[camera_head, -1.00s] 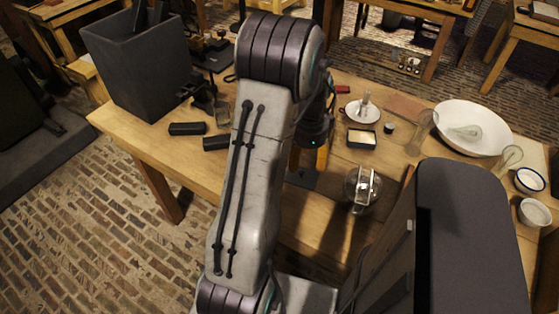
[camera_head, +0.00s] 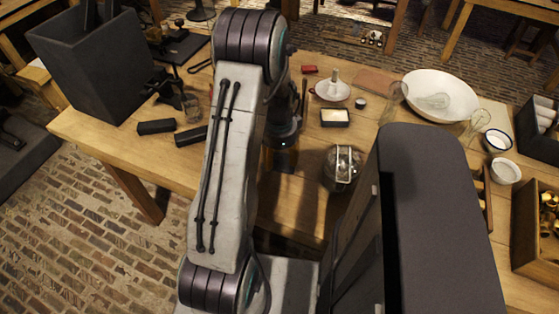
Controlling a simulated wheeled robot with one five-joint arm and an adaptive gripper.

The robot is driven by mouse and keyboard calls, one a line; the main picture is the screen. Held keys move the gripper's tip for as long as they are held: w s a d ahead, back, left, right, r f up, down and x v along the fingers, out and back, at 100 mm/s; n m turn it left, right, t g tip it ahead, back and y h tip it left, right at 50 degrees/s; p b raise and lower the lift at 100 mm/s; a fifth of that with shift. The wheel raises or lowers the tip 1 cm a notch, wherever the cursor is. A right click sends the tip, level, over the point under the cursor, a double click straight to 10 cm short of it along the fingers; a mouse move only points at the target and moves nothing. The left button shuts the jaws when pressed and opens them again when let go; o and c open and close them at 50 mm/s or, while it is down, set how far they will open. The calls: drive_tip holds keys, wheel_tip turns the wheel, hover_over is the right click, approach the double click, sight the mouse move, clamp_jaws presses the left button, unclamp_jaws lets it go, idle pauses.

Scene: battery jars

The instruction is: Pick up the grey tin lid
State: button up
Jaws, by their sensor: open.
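My gripper (camera_head: 281,158) hangs over the front part of the wooden table, left of a round glass jar (camera_head: 343,168) with metal parts at its top. It points down and is partly hidden by my arm; its fingertips are dark and hard to make out. I see nothing held in it. A flat dark grey patch lies under or at the fingertips; I cannot tell whether it is the grey tin lid. An open rectangular tin (camera_head: 335,118) with pale contents stands behind the jar, with no lid on it.
Two black blocks (camera_head: 156,127) and a dark grey bin (camera_head: 86,60) are at left. A wooden box (camera_head: 538,235) is at far right.

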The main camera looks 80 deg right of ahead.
drive_tip(key=shift+f, duration=0.2)
drive_tip(key=shift+o, duration=0.2)
clamp_jaws()
idle(0.4)
